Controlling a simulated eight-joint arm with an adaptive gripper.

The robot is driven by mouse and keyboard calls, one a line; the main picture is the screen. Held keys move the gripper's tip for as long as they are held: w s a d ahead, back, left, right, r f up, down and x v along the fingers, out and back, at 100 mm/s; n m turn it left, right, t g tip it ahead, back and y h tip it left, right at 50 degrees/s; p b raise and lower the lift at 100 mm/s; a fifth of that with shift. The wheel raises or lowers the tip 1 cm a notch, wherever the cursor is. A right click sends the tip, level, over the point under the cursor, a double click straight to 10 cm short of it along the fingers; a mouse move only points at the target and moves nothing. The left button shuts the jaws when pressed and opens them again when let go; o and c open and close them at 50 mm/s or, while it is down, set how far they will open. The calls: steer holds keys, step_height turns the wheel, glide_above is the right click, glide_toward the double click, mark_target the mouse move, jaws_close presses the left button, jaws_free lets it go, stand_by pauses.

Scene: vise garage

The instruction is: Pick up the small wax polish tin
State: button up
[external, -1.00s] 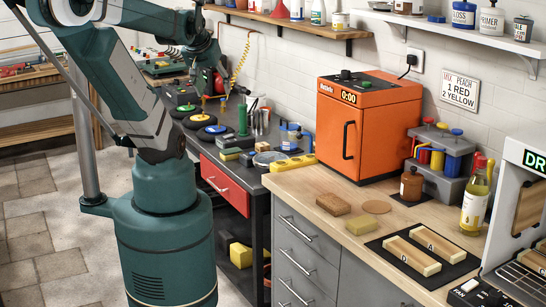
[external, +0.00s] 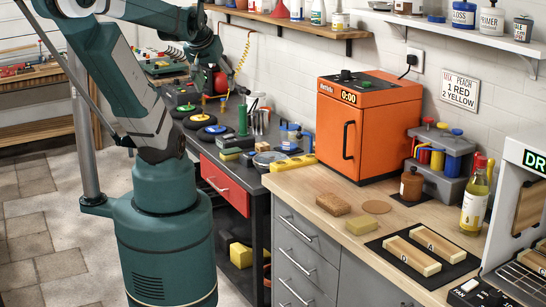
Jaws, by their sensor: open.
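I cannot clearly make out the small wax polish tin. A low round dark container (external: 266,160) on the dark workbench, just left of the yellow level, could be it, but no label is readable. My gripper (external: 222,97) is small and partly lost against the arm's end, above the far part of the workbench, behind and left of that container. It is open, and I see nothing held in it.
A yellow level (external: 294,163), a green cylinder (external: 242,121) and several blocks crowd the dark workbench (external: 262,182). Black round pads (external: 213,131) lie at its back left. An orange oven (external: 368,125) stands on the wooden counter at right. A yellow coiled hose (external: 243,52) hangs at the wall.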

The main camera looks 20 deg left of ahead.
steer(key=w+d+m+g+h, duration=0.1)
steer(key=w+d, duration=0.1)
steer(key=w, duration=1.7)
steer(key=w+d+m, duration=0.1)
steer(key=w+d, duration=0.2)
steer(key=w, duration=1.6)
steer(key=w+d+f, duration=0.2)
steer(key=w+f, duration=0.7)
steer(key=f, duration=0.1)
steer(key=w+d+f+m+g, duration=0.1)
steer(key=w+d+f, duration=0.1)
steer(key=w+f, duration=0.7)
steer(key=w+d+f+m, duration=0.1)
steer(key=w+d+f, duration=0.1)
steer(key=w+f, duration=0.7)
step_height(320, 180, down, 3)
steer(key=shift+f+g+h+b, duration=0.1)
steer(key=shift+g+h+b, duration=0.25)
steer(key=shift+g+h, duration=0.05)
steer(key=shift+w+d+f, duration=0.1)
steer(key=shift+w+f, duration=0.15)
steer(key=shift+f, duration=0.2)
steer(key=shift+x, duration=1.3)
